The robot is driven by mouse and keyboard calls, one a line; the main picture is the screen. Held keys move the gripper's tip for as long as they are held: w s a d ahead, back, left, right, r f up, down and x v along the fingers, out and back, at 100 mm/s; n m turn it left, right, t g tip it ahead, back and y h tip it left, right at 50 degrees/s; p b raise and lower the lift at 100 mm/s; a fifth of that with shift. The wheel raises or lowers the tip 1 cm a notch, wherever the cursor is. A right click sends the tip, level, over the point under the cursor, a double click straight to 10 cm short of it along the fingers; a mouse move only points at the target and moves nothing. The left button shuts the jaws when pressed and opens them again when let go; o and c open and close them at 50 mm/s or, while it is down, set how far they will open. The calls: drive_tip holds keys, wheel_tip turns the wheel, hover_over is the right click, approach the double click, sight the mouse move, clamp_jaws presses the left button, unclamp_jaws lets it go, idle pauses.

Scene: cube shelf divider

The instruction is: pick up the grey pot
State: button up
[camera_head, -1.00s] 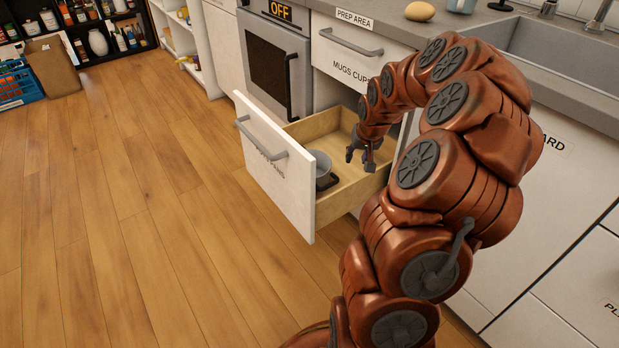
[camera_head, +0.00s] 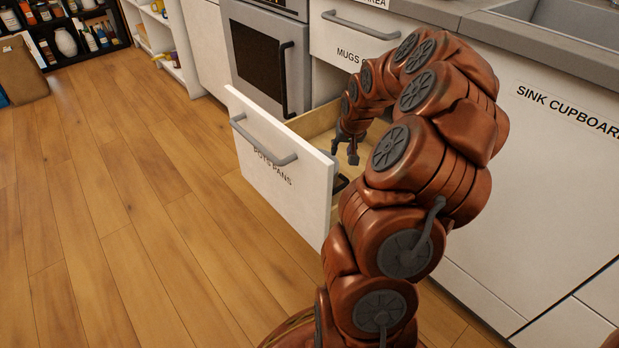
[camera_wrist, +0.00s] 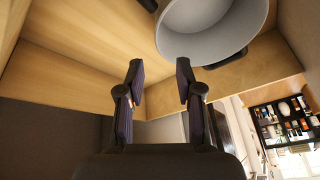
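The grey pot (camera_wrist: 212,38) shows in the wrist view at the top, its round open rim partly cut off by the frame edge. It is inside the open drawer (camera_head: 268,162) labelled "POTS PANS". In the head view my gripper (camera_head: 345,150) hangs over the drawer.
A dark object (camera_wrist: 149,4) lies beside the pot, mostly out of frame. The oven (camera_head: 262,60) stands left of the drawer. The mugs drawer (camera_head: 352,32) and counter edge (camera_head: 455,22) are above. The wooden floor (camera_head: 130,210) at left is clear.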

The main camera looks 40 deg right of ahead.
sight(336, 172)
drive_tip(key=shift+s+a+f+b+x, duration=0.15)
drive_tip(key=shift+s+b+x, duration=0.15)
drive_tip(key=shift+b+x, duration=1.5)
drive_tip(key=shift+s+a+f+b+x, duration=0.2)
drive_tip(key=shift+b+x, duration=0.95)
drive_tip(key=shift+x, duration=1.15)
drive_tip(key=shift+s+a+f+b+x, duration=0.1)
drive_tip(key=shift+s+b+x, duration=0.25)
drive_tip(key=shift+b+x, duration=1.45)
drive_tip(key=shift+w+d+f, duration=0.25)
drive_tip(key=shift+w+f, duration=0.05)
drive_tip(key=shift+f, duration=0.2)
clamp_jaws()
